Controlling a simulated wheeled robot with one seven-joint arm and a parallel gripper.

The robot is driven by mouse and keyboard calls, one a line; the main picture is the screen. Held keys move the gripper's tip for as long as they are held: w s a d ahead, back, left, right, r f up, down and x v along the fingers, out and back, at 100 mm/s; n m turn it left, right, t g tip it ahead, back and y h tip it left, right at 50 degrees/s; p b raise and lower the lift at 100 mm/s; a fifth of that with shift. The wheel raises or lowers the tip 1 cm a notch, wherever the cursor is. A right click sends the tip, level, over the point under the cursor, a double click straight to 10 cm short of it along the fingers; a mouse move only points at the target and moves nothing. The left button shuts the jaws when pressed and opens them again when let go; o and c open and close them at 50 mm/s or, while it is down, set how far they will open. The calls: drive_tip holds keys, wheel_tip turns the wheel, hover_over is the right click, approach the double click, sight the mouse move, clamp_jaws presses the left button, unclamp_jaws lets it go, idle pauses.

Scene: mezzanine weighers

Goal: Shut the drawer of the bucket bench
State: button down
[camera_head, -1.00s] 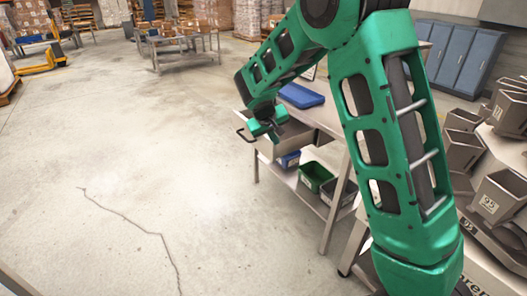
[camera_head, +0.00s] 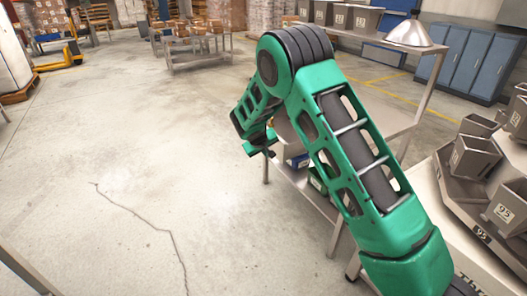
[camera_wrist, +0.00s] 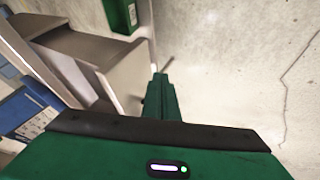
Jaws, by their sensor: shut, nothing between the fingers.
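The bucket bench (camera_head: 392,117) is a grey metal table right of centre in the head view, partly behind my arm. Its grey drawer (camera_head: 286,130) is mostly hidden there by my arm. In the wrist view the drawer's front panel (camera_wrist: 127,76) stands out from the bench, so the drawer looks at least partly open. A thin handle bar (camera_wrist: 168,64) shows just beyond my fingers. My gripper (camera_head: 262,146) is shut and empty. In the wrist view my gripper (camera_wrist: 160,88) is close beside the front panel, on its outer side; I cannot tell whether they touch.
Grey buckets (camera_head: 474,158) stand on a weigher at right. The concrete floor left of the bench is clear.

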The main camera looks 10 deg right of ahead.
sight(275, 150)
drive_tip(key=shift+w+d, duration=0.3)
drive_tip(key=shift+d, duration=0.65)
drive_tip(key=shift+w+d, duration=0.3)
drive_tip(key=shift+d, duration=0.65)
